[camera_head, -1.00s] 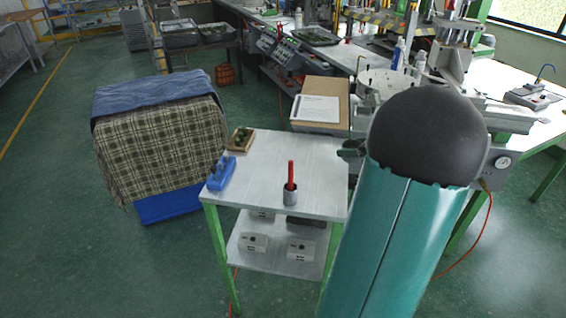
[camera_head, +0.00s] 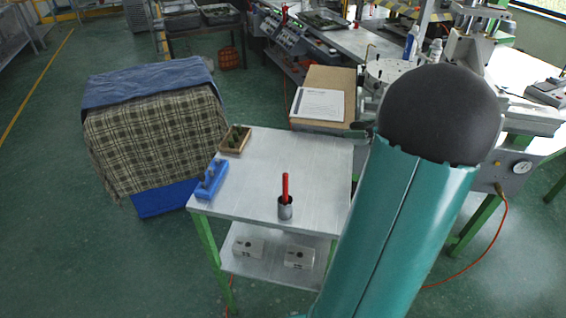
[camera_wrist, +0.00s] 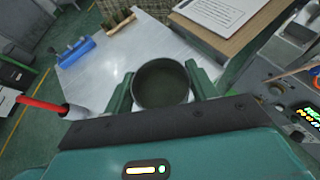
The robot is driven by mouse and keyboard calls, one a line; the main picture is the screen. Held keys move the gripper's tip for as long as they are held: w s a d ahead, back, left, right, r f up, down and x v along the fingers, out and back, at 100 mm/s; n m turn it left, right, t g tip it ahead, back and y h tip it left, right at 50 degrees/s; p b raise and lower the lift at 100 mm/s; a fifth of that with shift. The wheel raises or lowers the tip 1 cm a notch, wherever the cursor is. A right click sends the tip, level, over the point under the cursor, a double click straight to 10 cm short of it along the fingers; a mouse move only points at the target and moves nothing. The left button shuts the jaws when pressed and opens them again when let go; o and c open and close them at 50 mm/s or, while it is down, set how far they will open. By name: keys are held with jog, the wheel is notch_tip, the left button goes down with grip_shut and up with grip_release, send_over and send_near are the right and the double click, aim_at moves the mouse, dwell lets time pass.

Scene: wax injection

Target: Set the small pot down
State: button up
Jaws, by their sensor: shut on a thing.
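The small pot (camera_wrist: 161,86) is a dark round open vessel in the wrist view, and it looks empty inside. My gripper (camera_wrist: 161,88) is shut on it, with one green finger on each side of its wall. The wrist view looks down past the pot onto the white table (camera_wrist: 105,66). Whether the pot's base touches the table is hidden. In the head view my dark and teal arm covers the pot, and my gripper does not show clearly there.
On the small table (camera_head: 262,165) stand a grey cup (camera_head: 285,208) with a red stick, a blue holder (camera_head: 211,180) and a wooden tray (camera_head: 235,139). A cardboard box with paper (camera_head: 318,104) lies behind it. A machine (camera_head: 505,168) stands at right. The table's middle is clear.

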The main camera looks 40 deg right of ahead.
jog(key=w+a+f, duration=0.4)
jog(key=w+a, duration=0.1)
jog(key=w, duration=0.2)
send_over(307, 162)
jog(key=f, duration=0.5)
jog(key=shift+s+d, duration=0.15)
jog(key=shift+s, duration=0.15)
jog(key=shift+w+f, duration=0.2)
jog(key=shift+f, duration=0.8)
jog(key=shift+w+f, duration=0.15)
jog(key=shift+f, duration=0.8)
jog(key=o, duration=1.1)
jog(key=shift+f, duration=0.1)
jog(key=v, duration=1.2)
